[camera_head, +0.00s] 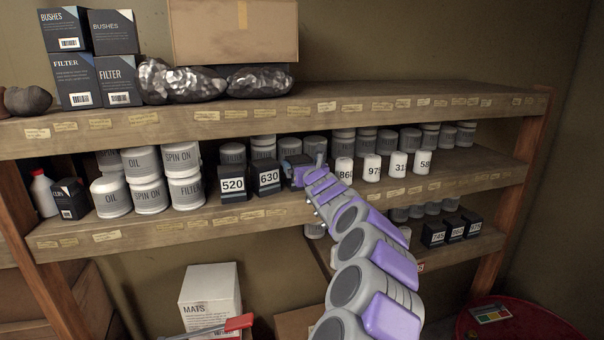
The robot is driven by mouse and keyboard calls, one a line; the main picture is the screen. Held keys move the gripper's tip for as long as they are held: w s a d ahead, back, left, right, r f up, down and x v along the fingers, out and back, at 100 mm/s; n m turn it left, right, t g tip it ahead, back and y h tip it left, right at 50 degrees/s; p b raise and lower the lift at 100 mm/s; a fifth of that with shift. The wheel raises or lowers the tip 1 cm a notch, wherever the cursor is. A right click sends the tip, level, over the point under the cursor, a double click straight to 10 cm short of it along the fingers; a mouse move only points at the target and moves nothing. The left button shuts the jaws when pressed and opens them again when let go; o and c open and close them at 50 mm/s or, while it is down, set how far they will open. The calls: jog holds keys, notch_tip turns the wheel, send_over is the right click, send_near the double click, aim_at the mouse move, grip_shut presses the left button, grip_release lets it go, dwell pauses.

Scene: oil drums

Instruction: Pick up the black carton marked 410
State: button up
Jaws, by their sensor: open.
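No carton with a readable 410 shows. Black cartons marked 520 (232,183) and 630 (268,178) stand upright on the middle shelf (200,222). My arm reaches up from the bottom to this shelf. My gripper (298,170) is open, just right of the 630 carton. A dark shape shows around the gripper, but its marking is hidden, and I cannot tell whether the jaws are around it or in front of it.
White canisters marked 860 (343,171) and 97 (372,167) stand close right of my gripper. More canisters line the shelf behind. The upper shelf edge (250,110) runs above. Smaller black cartons (434,234) stand on the lower shelf at right.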

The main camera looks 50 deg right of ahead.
jog(key=shift+d, duration=0.1)
jog(key=shift+s+a+r, duration=0.1)
jog(key=shift+a+r, duration=0.25)
jog(key=shift+a, duration=0.45)
jog(key=shift+c, duration=1)
jog(key=shift+a, duration=0.4)
jog(key=c, duration=0.3)
jog(key=shift+d, duration=0.1)
jog(key=c, duration=0.3)
jog(key=shift+s+d+f, duration=0.1)
jog(key=shift+d+f, duration=0.1)
jog(key=shift+d, duration=0.3)
jog(key=shift+c, duration=1.4)
jog(key=shift+r, duration=0.15)
